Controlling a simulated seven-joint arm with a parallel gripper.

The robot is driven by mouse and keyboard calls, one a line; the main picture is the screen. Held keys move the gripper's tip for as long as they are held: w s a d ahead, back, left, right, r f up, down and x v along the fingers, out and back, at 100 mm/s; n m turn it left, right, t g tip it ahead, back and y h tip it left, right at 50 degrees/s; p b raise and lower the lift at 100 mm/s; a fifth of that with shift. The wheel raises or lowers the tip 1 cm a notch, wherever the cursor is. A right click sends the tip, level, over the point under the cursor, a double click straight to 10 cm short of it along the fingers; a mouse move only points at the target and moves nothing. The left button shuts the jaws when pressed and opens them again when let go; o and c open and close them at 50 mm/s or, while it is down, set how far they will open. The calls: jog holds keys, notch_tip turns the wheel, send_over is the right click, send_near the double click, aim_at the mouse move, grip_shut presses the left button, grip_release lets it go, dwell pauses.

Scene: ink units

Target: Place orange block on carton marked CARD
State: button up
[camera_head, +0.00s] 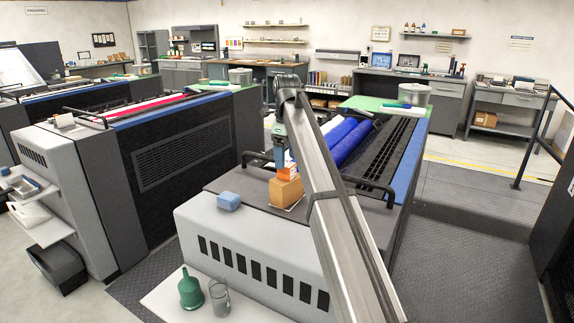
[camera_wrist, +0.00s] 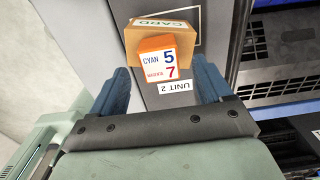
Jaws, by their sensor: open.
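The brown carton (camera_head: 286,193) stands on the dark top of the near grey machine. In the wrist view its top bears a CARD label, and the carton (camera_wrist: 187,42) is partly hidden by the block. My gripper (camera_head: 283,160) is just above the block. In the wrist view its blue fingers (camera_wrist: 161,72) are spread wide, with nothing held between them.
A UNIT 2 label (camera_wrist: 175,86) is on the machine. Blue rollers (camera_head: 350,140) lie behind and right.

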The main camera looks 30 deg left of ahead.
aim_at(287, 164)
jog(key=shift+r, duration=1.75)
